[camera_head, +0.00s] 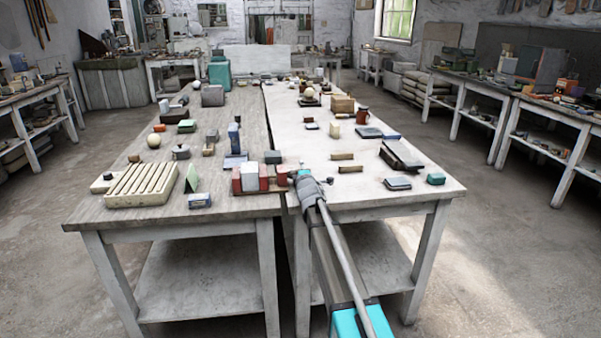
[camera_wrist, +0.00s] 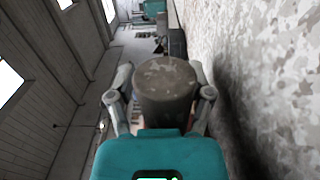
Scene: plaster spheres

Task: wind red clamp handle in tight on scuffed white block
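In the head view, a clamp with red blocks (camera_head: 264,183) stands near the front edge of the tables, left of the seam. A white block (camera_head: 250,176) sits upright between its red parts. A further red piece (camera_head: 282,178) at the clamp's right end is probably the handle. My gripper (camera_head: 303,177) is just right of this piece, and contact cannot be made out. In the wrist view, a dark, worn round piece (camera_wrist: 165,85) stands between the grey fingers of my gripper (camera_wrist: 160,103). The fingertips are hidden, and whether they press on it cannot be told.
Right of my gripper, the pale tabletop (camera_head: 345,190) is mostly clear.

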